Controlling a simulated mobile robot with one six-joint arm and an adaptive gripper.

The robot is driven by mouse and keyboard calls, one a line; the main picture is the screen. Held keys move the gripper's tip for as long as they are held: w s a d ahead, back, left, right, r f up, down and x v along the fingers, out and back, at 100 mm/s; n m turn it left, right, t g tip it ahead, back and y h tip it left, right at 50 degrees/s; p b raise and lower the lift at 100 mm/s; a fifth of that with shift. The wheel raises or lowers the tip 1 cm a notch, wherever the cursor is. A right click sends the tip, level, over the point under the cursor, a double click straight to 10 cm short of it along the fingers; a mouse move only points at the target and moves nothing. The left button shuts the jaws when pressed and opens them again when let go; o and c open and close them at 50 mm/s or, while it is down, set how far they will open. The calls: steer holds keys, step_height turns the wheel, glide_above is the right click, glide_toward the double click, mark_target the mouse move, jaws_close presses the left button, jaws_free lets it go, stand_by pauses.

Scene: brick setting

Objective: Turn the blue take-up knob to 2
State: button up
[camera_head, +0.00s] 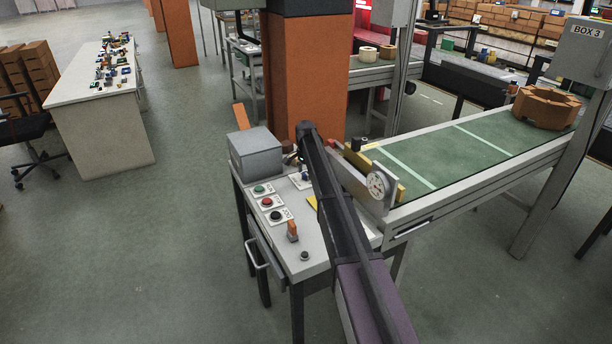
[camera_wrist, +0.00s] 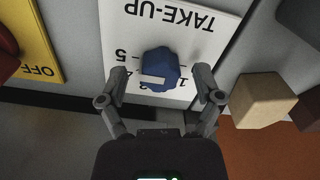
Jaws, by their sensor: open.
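The blue take-up knob (camera_wrist: 163,64) sits on a white plate (camera_wrist: 185,42) marked TAKE-UP, which appears upside down in the wrist view. A white pointer bar (camera_wrist: 152,79) crosses the knob's lower left part. A 5 is readable left of the knob; other digits below it are partly covered, so the exact setting is unclear. My gripper (camera_wrist: 158,78) is open, with one finger at each side of the knob and visible gaps between. In the head view my arm partly hides the panel around the knob.
A yellow plate (camera_wrist: 36,45) marked OFF with a red control lies left of the knob. Wooden-looking blocks (camera_wrist: 262,100) are at the right. In the head view, the console (camera_head: 318,244) carries green, red and black buttons, beside a green conveyor (camera_head: 455,158) and orange pillar (camera_head: 305,75).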

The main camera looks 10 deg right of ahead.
steer(key=c, duration=1.2)
steer(key=shift+o, duration=0.2)
steer(key=shift+n, duration=0.3)
steer(key=n, duration=0.9)
steer(key=shift+s, duration=0.1)
steer(key=n, duration=1.1)
steer(key=shift+n, duration=0.4)
